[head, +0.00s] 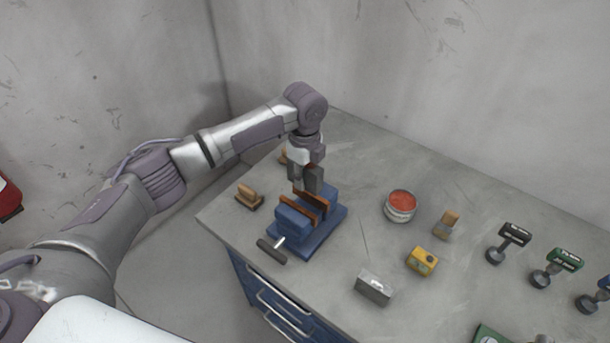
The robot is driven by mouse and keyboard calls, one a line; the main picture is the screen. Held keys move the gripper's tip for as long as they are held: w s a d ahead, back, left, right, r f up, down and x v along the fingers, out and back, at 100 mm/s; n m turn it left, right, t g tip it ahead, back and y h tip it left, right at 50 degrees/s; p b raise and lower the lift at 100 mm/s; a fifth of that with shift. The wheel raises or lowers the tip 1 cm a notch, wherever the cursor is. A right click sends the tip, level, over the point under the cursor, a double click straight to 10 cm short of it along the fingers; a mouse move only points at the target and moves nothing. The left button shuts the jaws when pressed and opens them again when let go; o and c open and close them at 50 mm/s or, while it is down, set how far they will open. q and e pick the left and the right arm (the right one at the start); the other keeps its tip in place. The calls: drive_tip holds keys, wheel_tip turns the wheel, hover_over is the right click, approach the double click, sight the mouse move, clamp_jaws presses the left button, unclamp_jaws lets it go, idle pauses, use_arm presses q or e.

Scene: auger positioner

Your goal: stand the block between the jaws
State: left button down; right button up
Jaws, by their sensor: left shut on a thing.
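A blue vise (293,222) with brown jaw pads stands near the left corner of the grey workbench, its handle toward the front. My left gripper (305,178) points down over the vise, just above the gap between the jaws. It is shut on a dark grey block (314,180), which is mostly hidden by the fingers. The lower end of the block is close to the jaws; I cannot tell whether it touches the vise. My right gripper is not in view.
Walls close off the back. Bare bench lies right of the vise.

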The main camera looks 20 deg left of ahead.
sight(305, 192)
use_arm(q)
drive_tip(key=shift+w+r, duration=0.1)
drive_tip(key=shift+r, duration=0.1)
drive_tip(key=shift+p, duration=0.35)
drive_tip(key=shift+f, duration=0.1)
drive_tip(key=shift+f+b, duration=1.05)
drive_tip(key=shift+f, duration=1.4)
drive_tip(key=shift+f+b, duration=0.3)
drive_tip(key=shift+f, duration=0.35)
drive_tip(key=c, duration=0.8)
unclamp_jaws()
drive_tip(key=shift+o, duration=0.2)
drive_tip(key=shift+s+f, duration=0.25)
drive_tip(key=shift+r, duration=0.15)
wheel_tip(305, 192, up, 12)
drive_tip(key=shift+r, duration=0.1)
